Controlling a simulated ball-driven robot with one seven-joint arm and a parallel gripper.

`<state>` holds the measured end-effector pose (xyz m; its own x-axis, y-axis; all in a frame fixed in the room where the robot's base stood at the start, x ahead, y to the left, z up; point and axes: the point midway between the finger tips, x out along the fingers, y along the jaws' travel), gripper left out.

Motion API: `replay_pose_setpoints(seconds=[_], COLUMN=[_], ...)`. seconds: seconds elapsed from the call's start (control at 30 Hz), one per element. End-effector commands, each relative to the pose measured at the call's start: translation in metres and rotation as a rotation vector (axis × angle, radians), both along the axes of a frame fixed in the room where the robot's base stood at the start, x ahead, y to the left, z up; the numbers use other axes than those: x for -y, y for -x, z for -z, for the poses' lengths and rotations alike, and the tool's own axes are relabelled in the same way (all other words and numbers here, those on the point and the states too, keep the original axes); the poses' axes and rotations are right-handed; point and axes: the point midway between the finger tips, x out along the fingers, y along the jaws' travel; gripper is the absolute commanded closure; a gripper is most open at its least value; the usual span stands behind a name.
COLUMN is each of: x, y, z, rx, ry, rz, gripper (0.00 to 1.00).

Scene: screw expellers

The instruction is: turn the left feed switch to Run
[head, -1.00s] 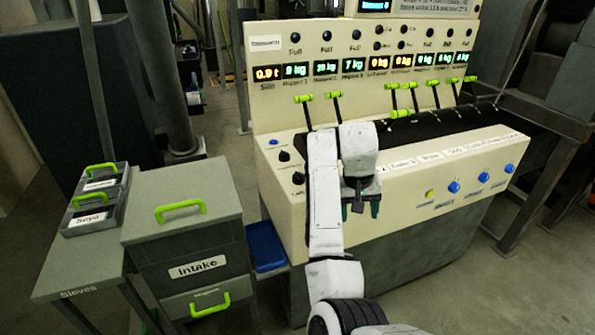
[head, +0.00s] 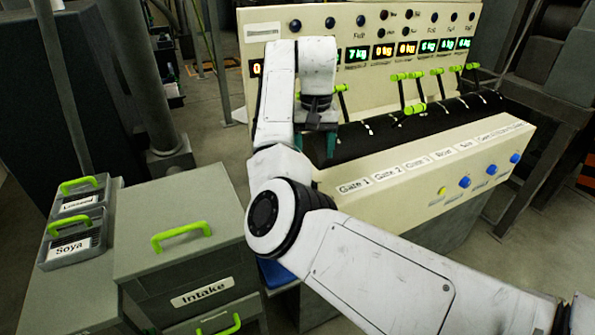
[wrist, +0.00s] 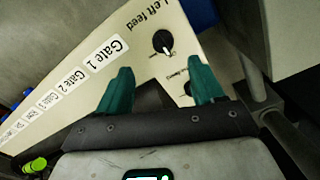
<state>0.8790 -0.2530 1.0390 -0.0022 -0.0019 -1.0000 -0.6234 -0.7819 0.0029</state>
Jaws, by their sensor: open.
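The left feed switch (wrist: 162,41) is a round black knob with a white pointer mark, on the cream panel beside the printed label "Left feed" (wrist: 168,13) in the wrist view. Its position labels are too small to read. In the head view my arm hides this switch. My gripper (wrist: 159,64) is open and empty, with two teal fingers; the knob shows beyond and between the fingertips, apart from them. In the head view my gripper (head: 316,146) points down over the left end of the console (head: 400,180).
A second black knob (wrist: 188,88) shows beside the right finger in the wrist view. Green-handled levers (head: 408,76) rise from the console, and blue buttons (head: 464,182) line its front. The grey Intake cabinet (head: 180,245) stands at left, close to my arm.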

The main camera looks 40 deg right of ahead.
Motion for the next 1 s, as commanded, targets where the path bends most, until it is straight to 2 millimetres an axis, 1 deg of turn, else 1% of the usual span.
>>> replay_pose_setpoints(seconds=[0.07,0.17,0.27,0.5,0.7,0.83,1.0], x=[0.0,0.0,0.0,-0.001,-0.001,-0.001,-0.001], y=[-0.001,-0.001,0.0,0.0,0.0,0.0,0.0], z=[-0.001,0.006,0.019,0.061,0.091,0.102,0.107], rx=[0.0,-0.001,-0.002,-0.003,-0.002,0.0,0.0], ry=[-0.002,-0.002,-0.002,-0.004,-0.004,-0.003,-0.002], rz=[0.0,-0.001,-0.001,-0.001,0.0,0.0,0.0], gripper=[0.33,0.33,0.33,0.33,0.33,0.33,0.33])
